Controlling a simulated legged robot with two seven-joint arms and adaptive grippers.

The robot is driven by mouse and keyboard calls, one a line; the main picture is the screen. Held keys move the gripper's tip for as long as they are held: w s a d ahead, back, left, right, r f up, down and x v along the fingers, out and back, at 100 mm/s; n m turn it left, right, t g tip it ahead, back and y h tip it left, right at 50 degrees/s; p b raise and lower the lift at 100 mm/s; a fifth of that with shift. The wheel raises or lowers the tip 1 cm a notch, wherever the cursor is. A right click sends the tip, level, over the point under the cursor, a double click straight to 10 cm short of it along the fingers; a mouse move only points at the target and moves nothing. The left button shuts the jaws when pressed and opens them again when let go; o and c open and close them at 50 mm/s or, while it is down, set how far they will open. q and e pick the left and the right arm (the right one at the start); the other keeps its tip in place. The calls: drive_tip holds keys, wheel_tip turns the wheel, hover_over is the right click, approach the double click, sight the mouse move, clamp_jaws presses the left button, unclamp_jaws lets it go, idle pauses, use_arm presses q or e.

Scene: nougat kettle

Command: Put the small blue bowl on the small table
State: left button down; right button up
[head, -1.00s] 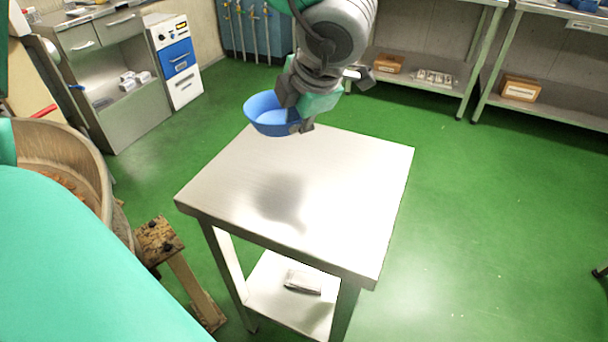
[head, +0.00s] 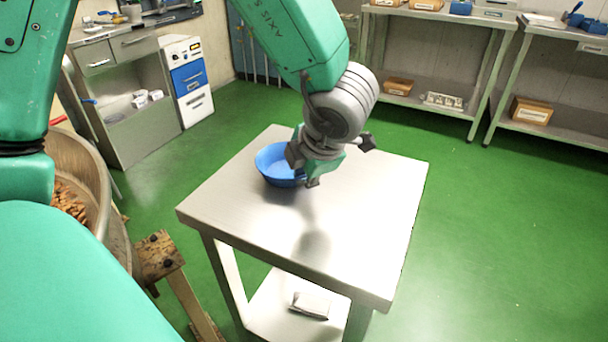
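The small blue bowl (head: 272,166) is upright at the far left part of the small table (head: 369,217). It looks at or very near the steel top; exact contact is hard to tell. My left gripper (head: 304,170) comes down from above at the bowl's right side. Its fingers are closed about the bowl's right rim, and they hide that part of the rim. My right gripper is not in view.
A large round kettle (head: 88,160) with brown contents stands at the left, beside a wooden stand (head: 160,255). A small item (head: 310,305) lies on the table's lower shelf. Shelves with boxes (head: 531,111) stand behind. The right of the tabletop is clear.

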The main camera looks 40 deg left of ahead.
use_arm(q)
drive_tip(key=c, duration=1.7)
unclamp_jaws()
drive_tip(key=shift+a+f, duration=0.25)
drive_tip(key=shift+a, duration=0.1)
drive_tip(key=shift+d+r, duration=0.15)
drive_tip(key=shift+r, duration=0.1)
drive_tip(key=shift+p+v, duration=2.2)
drive_tip(key=shift+v, duration=3.8)
